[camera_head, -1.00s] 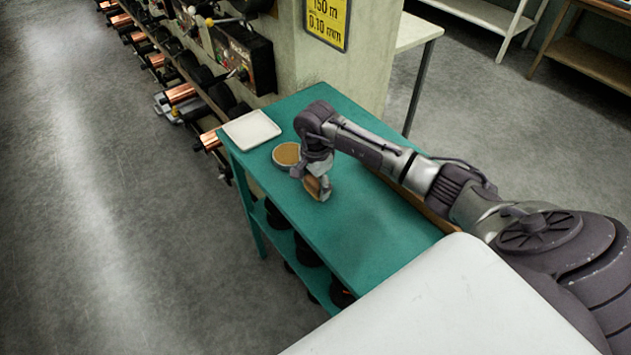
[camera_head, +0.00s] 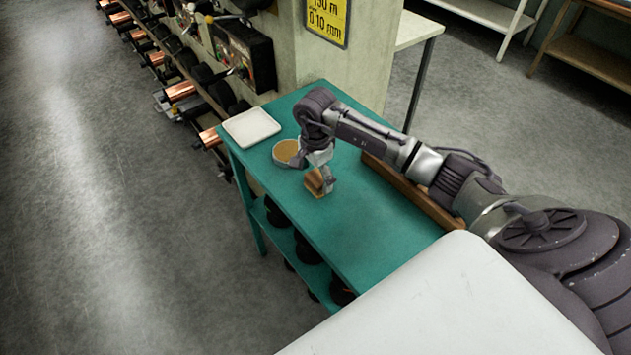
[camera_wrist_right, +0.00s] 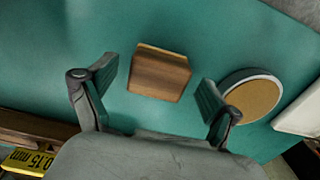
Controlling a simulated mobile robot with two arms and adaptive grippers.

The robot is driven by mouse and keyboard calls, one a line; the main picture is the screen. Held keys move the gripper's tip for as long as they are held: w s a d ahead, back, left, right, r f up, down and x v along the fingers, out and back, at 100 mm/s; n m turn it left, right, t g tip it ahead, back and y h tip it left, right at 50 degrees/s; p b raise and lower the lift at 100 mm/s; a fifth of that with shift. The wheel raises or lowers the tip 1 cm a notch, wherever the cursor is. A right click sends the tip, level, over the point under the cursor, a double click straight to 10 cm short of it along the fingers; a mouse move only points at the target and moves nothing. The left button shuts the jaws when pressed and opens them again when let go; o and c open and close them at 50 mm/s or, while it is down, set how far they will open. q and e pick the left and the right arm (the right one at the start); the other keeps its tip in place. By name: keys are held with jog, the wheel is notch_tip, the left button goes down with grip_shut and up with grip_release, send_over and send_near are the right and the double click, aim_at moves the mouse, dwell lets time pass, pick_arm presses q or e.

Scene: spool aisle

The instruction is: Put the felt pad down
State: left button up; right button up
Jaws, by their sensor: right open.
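The felt pad (camera_head: 314,184) is a small brown wood-like block with a thin tan layer along one edge. It sits on the teal table (camera_head: 365,235); the wrist view also shows the felt pad (camera_wrist_right: 158,77) on the teal surface. My right gripper (camera_head: 322,176) is open above the pad. In the right wrist view its two fingers stand apart, one on each side of the pad, with a visible gap to each. My left gripper is not in view.
A round dish (camera_head: 287,152) with a tan inside stands close beside the pad. A white square tray (camera_head: 251,128) lies at the table's far left corner. A wooden strip (camera_head: 412,192) runs along the right edge. The table's near part is clear.

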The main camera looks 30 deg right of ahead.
aim_at(316, 178)
notch_tip(316, 178, up, 10)
jog(key=b, duration=0.2)
jog(key=shift+f, duration=0.2)
dwell(0.4)
